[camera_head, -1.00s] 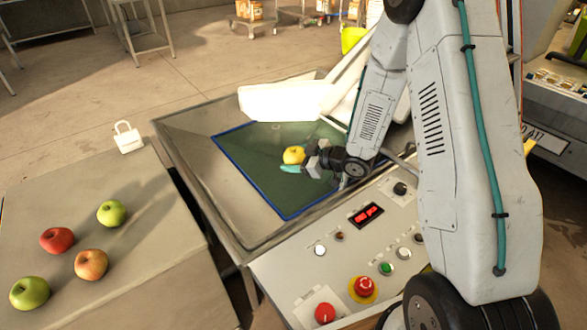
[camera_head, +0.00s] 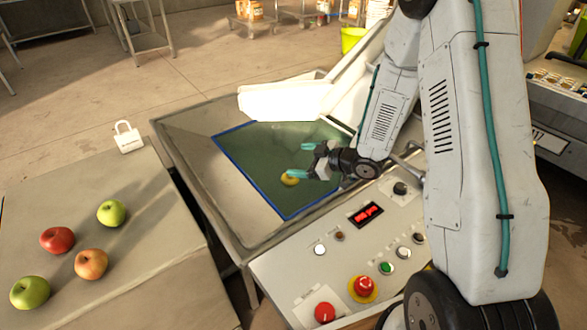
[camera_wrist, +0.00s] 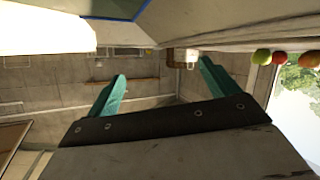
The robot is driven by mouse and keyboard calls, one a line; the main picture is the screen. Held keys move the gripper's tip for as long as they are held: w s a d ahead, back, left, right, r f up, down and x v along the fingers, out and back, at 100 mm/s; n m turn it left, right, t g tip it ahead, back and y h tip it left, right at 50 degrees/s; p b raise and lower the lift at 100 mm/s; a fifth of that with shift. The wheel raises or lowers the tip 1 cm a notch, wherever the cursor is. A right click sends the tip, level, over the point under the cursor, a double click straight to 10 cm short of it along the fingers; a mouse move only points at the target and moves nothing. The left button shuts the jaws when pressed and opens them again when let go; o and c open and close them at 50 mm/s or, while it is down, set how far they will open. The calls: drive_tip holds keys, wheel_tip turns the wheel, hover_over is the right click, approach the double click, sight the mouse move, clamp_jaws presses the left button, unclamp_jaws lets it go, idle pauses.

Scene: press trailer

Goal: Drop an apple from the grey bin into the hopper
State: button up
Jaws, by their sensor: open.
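The hopper (camera_head: 190,150) is a wide metal tray with a blue-edged dark green opening. A yellow apple (camera_head: 290,179) shows in that opening, lower than my gripper (camera_head: 301,160) and partly hidden by it. My gripper is open over the hopper, its teal fingers spread and apart from the apple. In the wrist view my gripper (camera_wrist: 163,86) has nothing between its fingers. On the grey surface at left, apparently the grey bin (camera_head: 150,270), lie a light green apple (camera_head: 111,213), a red apple (camera_head: 57,240), an orange-red apple (camera_head: 91,263) and a green apple (camera_head: 30,292).
A control panel (camera_head: 330,265) with red, green and white buttons and a red display (camera_head: 367,214) stands in front of the hopper. A white chute (camera_head: 285,101) rises behind it.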

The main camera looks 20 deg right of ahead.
drive_tip(key=v, duration=0.4)
drive_tip(key=shift+s+d+r, duration=0.15)
drive_tip(key=shift+s+d, duration=0.05)
drive_tip(key=shift+s, duration=0.1)
drive_tip(key=d+r+m+h, duration=0.3)
drive_tip(key=d+r+h, duration=0.2)
drive_tip(key=r+h, duration=0.3)
drive_tip(key=s+d+r+m+g+h, duration=0.2)
drive_tip(key=s+r+m+h, duration=0.1)
drive_tip(key=s+r, duration=0.4)
drive_tip(key=s+a+r+m+g+y, duration=0.1)
drive_tip(key=s+a+r+m+g, duration=0.1)
drive_tip(key=s, duration=1)
drive_tip(key=s+a+r+m+g+y, duration=0.1)
drive_tip(key=s+a+r+m+g, duration=0.2)
drive_tip(key=s, duration=1)
drive_tip(key=a+r+g, duration=0.2)
drive_tip(key=a+r, duration=0.1)
drive_tip(key=shift+s+a+r, duration=0.25)
drive_tip(key=shift+s+a, duration=0.05)
